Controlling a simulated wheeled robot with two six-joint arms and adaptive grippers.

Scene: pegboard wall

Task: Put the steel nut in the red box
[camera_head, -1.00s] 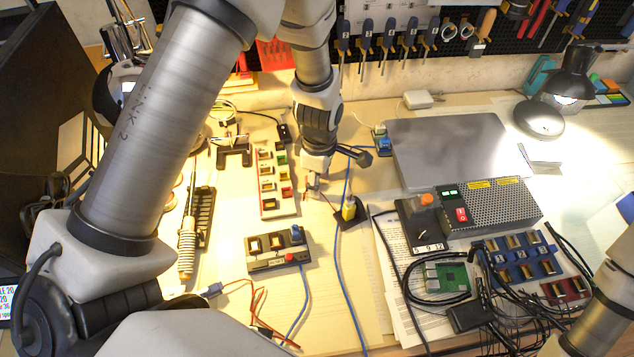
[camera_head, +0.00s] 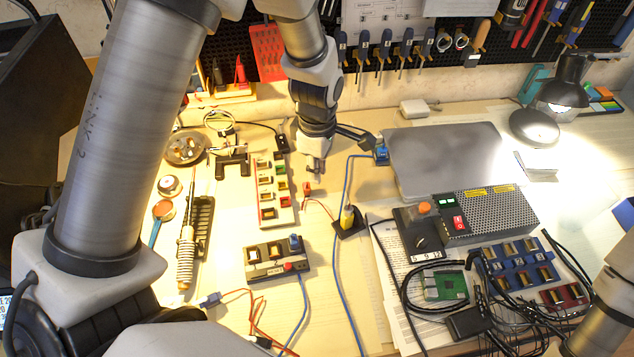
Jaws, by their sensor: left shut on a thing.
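My left gripper (camera_head: 317,170) comes down from the top middle, just right of the strip of coloured switches. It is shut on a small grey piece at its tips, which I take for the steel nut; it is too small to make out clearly. The gripper looks a little above the table, beyond a small red clip (camera_head: 307,188) with a red wire. A red slotted holder (camera_head: 267,52) hangs on the pegboard at the upper left, partly behind my arm; I cannot tell whether it is the red box. My right gripper is out of view.
The switch strip (camera_head: 273,190) stands left of the gripper. A grey closed laptop (camera_head: 445,155), a perforated metal unit (camera_head: 490,212) and a lamp (camera_head: 535,128) fill the right. A soldering iron (camera_head: 187,245) lies at left. Cables cross the front.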

